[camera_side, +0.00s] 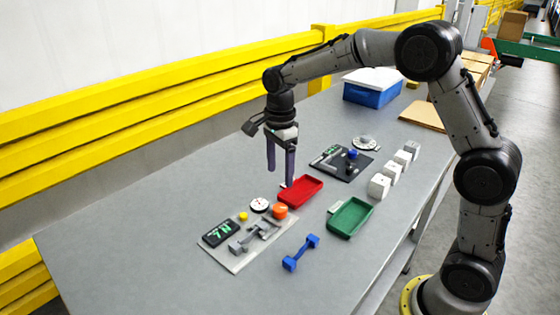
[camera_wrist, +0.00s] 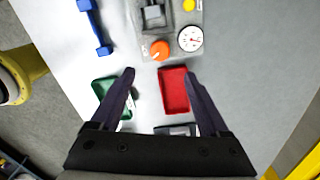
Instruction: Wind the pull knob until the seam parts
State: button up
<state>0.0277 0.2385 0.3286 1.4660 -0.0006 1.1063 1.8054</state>
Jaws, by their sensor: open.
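The orange pull knob (camera_side: 280,211) sits at the far right corner of a grey tester plate (camera_side: 236,264). It also shows in the wrist view (camera_wrist: 159,49), just ahead of my fingertips. Grey clamp-like parts (camera_side: 250,239) lie on the plate, with a black display (camera_side: 220,233) showing green characters, perhaps "7N". A white dial (camera_side: 260,205) and a yellow button (camera_side: 243,216) are beside them. I cannot make out a seam. My gripper (camera_side: 281,176) is open and empty, pointing down above the table near the red tray (camera_side: 300,191), apart from the knob.
A green tray (camera_side: 350,218) and a blue dumbbell-shaped piece (camera_side: 301,253) lie toward the table's near edge. Several white blocks (camera_side: 379,187) and a dark plate (camera_side: 343,167) with a blue knob stand farther back. A blue bin (camera_side: 372,94) is at the far end. The table's left part is clear.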

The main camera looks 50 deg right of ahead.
jog(key=shift+r, duration=1.2)
